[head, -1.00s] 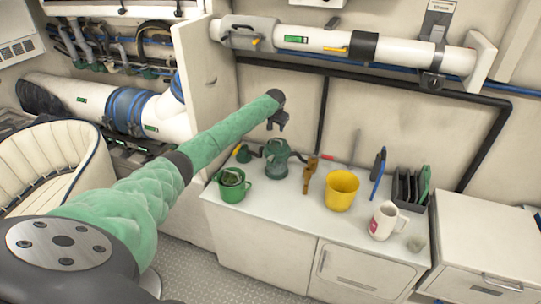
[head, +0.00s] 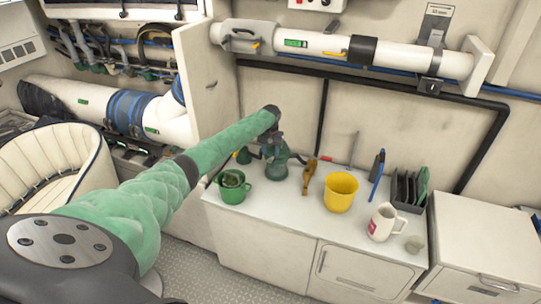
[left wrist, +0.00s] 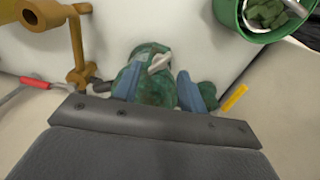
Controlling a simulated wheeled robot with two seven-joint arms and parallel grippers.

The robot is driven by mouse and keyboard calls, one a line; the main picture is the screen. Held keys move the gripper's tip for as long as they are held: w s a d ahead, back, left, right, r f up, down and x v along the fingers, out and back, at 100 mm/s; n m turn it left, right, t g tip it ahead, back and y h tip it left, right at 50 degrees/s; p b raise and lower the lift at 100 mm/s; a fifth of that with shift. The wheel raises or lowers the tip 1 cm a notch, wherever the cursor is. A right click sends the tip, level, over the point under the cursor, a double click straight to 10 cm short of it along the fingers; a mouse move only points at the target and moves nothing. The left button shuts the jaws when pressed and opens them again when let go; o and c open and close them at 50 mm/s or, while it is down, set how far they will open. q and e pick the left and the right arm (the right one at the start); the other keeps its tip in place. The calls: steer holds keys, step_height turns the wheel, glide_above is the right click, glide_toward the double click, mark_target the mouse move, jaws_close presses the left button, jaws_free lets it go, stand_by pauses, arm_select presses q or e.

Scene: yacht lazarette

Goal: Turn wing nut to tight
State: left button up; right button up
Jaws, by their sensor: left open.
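A green strainer-like body (head: 277,168) stands at the back of the white counter. In the left wrist view it (left wrist: 155,92) carries a pale metal piece on top that looks like the wing nut (left wrist: 160,63). My left gripper (head: 271,148) reaches down just above this body. In the left wrist view my left gripper (left wrist: 162,78) is open, with one blue finger on each side of the green body and the wing nut between or just beyond the tips. I cannot tell whether the fingers touch it. My right gripper is not in view.
The counter (head: 290,215) also holds a green pot (head: 233,190), a brown bronze fitting (head: 309,177), a yellow bucket (head: 341,192), a white mug (head: 382,222) and a dark rack (head: 408,190). A red-handled tool (left wrist: 38,83) lies near the fitting. The counter's front strip is clear.

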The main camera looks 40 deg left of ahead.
mark_target(270, 156)
arm_select(q)
steer(key=shift+f+p, duration=0.45)
steer(key=shift+f, duration=1.25)
jaws_close()
steer(key=shift+m, duration=0.3)
stand_by(0.9)
jaws_free()
steer(key=shift+a, duration=0.1)
